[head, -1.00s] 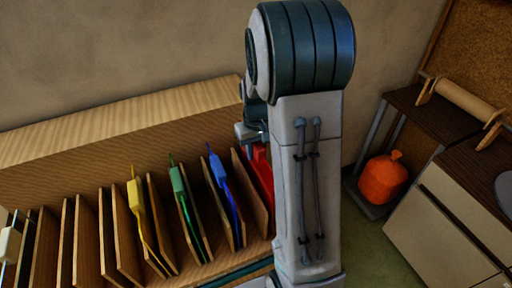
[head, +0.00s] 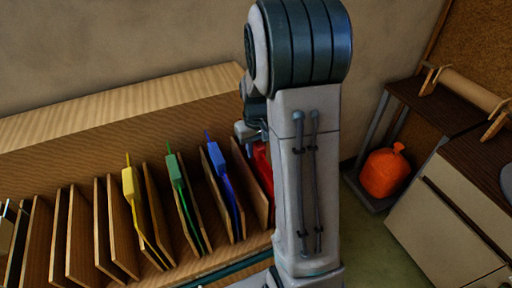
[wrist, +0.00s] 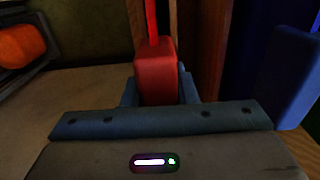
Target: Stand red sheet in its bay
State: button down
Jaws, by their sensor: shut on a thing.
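The red sheet (head: 262,163) shows in the head view at the right end of the wooden rack, mostly hidden behind my arm. In the wrist view its red grip block (wrist: 156,75) sits between the fingers of my gripper (wrist: 158,90), which is shut on it. A thin red edge rises above the block there, beside a wooden divider (wrist: 212,45). In the head view my gripper is mostly hidden behind my arm. I cannot tell whether the sheet's lower edge rests in a bay.
The blue sheet (head: 222,175), green sheet (head: 179,185) and yellow sheet (head: 135,200) stand between dividers to the left. Several bays further left look empty. An orange sack (head: 383,173) sits on a low shelf at right, near a cabinet (head: 445,225).

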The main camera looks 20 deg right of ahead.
jog(key=c, duration=1.1)
grip_release()
jog(key=shift+r, duration=0.1)
notch_tip(320, 180, up, 14)
jog(key=shift+f+b, duration=0.15)
jog(key=shift+b, duration=0.5)
jog(key=s+a+t, duration=0.1)
jog(key=s+a, duration=0.2)
jog(key=s, duration=0.3)
jog(key=s+a+f+t, duration=0.1)
jog(key=s+a, duration=0.2)
jog(key=s, duration=0.3)
jog(key=s+a+f+t, duration=0.1)
jog(key=s+a, duration=0.2)
jog(key=s, duration=0.3)
jog(key=shift+s+a, duration=0.15)
jog(key=shift+a, duration=0.15)
